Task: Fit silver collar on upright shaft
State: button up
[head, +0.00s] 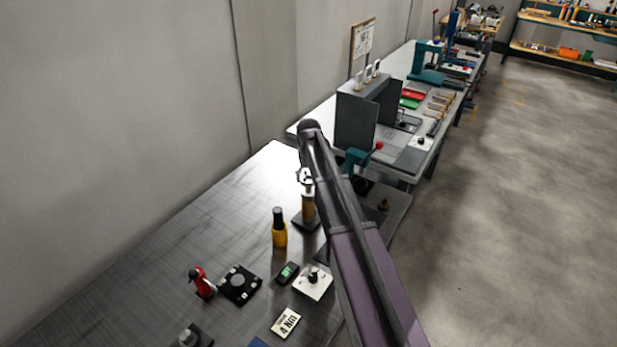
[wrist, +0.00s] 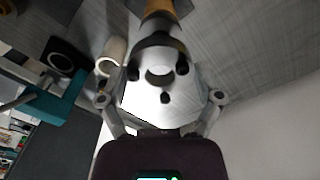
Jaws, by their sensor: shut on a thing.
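My gripper (head: 305,176) is at the end of my purple arm, over the far part of the near table. In the wrist view its two fingers close from both sides on the silver collar (wrist: 148,98), a bright ring with a round central opening and small dark knobs. The shaft (head: 308,204) stands upright on a dark base below my gripper; its brown body also shows at the top edge of the wrist view (wrist: 158,7). The collar is close to the shaft's upper end. I cannot tell whether it is around it or just above it.
A yellow bottle with a black top (head: 279,230) stands left of the shaft. Nearer are a red-and-black item (head: 202,284), a black square fixture (head: 239,283), a white box with a knob (head: 313,283) and a label card (head: 286,322). A teal press with a red knob (head: 356,158) stands behind. The table's left side is clear.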

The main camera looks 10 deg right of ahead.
aim_at(308, 185)
jog(key=shift+f+b, duration=2.2)
jog(key=o, duration=1.1)
jog(key=shift+r, duration=0.15)
notch_tip(308, 185, up, 10)
jog(key=p, duration=1)
dwell(0.3)
jog(key=s+f+b, duration=0.2)
jog(key=s, duration=1.1)
jog(key=s+f+m+b, duration=0.1)
jog(key=s+f+b, duration=0.1)
jog(key=s, duration=1.2)
jog(key=shift+a+f+b, duration=0.25)
jog(key=shift+f+b, duration=0.05)
jog(key=shift+f, duration=0.15)
